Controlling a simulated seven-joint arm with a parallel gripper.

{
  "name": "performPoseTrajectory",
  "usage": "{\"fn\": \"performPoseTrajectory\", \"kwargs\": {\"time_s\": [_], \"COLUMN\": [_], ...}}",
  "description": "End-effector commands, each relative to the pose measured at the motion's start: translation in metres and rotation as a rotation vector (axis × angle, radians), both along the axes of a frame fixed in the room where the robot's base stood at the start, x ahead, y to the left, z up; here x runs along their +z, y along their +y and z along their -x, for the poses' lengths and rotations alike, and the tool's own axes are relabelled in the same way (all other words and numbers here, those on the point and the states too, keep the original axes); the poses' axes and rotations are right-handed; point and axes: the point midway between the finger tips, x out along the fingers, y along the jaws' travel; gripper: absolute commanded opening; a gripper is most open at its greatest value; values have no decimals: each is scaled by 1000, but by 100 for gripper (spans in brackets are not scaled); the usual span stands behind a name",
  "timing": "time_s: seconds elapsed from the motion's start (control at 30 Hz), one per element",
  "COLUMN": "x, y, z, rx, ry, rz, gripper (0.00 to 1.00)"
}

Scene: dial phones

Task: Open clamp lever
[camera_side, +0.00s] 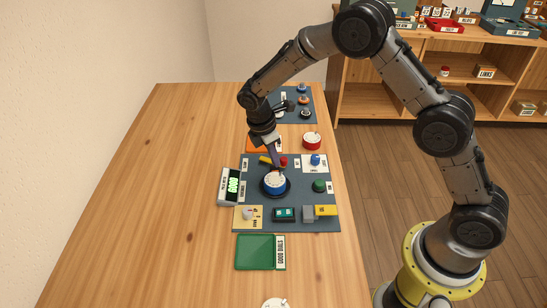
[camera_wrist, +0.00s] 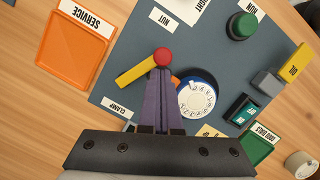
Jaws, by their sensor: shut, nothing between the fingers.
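The clamp lever is a yellow bar (camera_wrist: 134,72) with a red round knob (camera_wrist: 162,55) at its end, beside the CLAMP label (camera_wrist: 117,105). In the side view the yellow bar (camera_side: 265,160) and red knob (camera_side: 284,161) show just above the dial. My gripper (camera_wrist: 160,73) is shut and empty; its purple fingers point at the knob end of the lever, with the tips right by the knob. Whether they touch it I cannot tell. In the side view my gripper (camera_side: 279,168) hangs low over the board, partly covering the lever.
A white dial with a blue rim (camera_wrist: 199,97) sits close right of my fingers. A green button (camera_wrist: 242,25), a grey and yellow block (camera_wrist: 270,80) and an orange tray (camera_wrist: 73,52) are around. A display (camera_side: 231,186) stands at the board's left edge. The table's left side is clear.

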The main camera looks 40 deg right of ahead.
Motion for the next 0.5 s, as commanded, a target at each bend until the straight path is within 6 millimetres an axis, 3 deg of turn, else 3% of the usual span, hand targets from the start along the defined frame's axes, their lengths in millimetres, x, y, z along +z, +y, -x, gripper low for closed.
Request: {"fn": "performPoseTrajectory", "kwargs": {"time_s": [0.5], "x": [0], "y": [-4], "z": [0], "rx": [79], "ry": [0], "rz": [0], "gripper": [0]}}
